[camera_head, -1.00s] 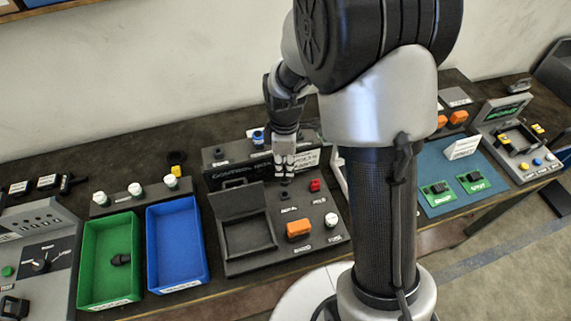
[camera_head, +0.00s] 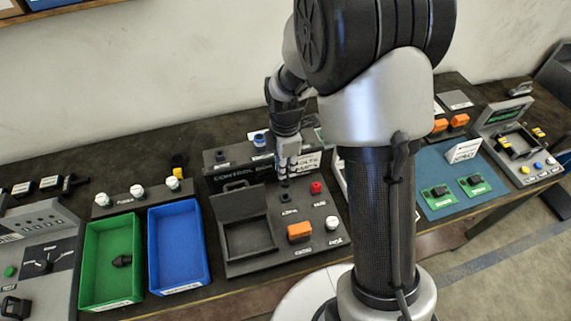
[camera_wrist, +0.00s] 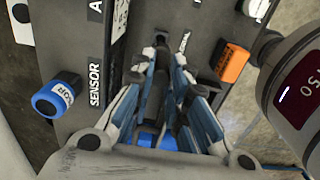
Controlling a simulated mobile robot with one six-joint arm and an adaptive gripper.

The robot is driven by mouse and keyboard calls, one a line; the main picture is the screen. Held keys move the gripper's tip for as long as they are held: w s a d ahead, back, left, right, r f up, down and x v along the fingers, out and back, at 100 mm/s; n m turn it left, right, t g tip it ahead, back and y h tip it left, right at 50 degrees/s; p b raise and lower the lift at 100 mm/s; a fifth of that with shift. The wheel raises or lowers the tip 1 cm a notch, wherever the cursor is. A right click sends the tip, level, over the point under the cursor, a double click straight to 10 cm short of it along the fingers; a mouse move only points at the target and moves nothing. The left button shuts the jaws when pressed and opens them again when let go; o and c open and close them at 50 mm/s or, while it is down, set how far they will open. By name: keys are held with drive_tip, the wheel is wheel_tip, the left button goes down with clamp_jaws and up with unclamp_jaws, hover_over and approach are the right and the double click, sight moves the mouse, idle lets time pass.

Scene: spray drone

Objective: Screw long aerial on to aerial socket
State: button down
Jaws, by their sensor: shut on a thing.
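The control box (camera_head: 228,205) stands in the middle of the bench. Its aerial socket (camera_head: 285,198) is a small dark stub on the top panel, with a printed label just in front of it. My gripper (camera_head: 286,172) points down above the socket. In the wrist view my gripper (camera_wrist: 160,80) has its blue-padded fingers shut around a thin dark piece, which I take to be the long aerial (camera_wrist: 158,70). Its lower end is at or close to the socket (camera_wrist: 161,38); contact cannot be told. The fingers hide most of the aerial.
Green (camera_head: 112,245) and blue (camera_head: 178,250) trays lie left. An open lidded compartment (camera_head: 250,238) is close by.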

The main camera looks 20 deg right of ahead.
sight(285, 180)
drive_tip(key=shift+f+b, duration=1.6)
drive_tip(key=shift+f, duration=0.85)
drive_tip(key=shift+f+b, duration=0.65)
drive_tip(key=shift+f, duration=0.35)
drive_tip(key=c, duration=1.5)
unclamp_jaws()
wheel_tip(285, 180, up, 12)
drive_tip(key=shift+r, duration=0.1)
drive_tip(key=shift+o, duration=0.2)
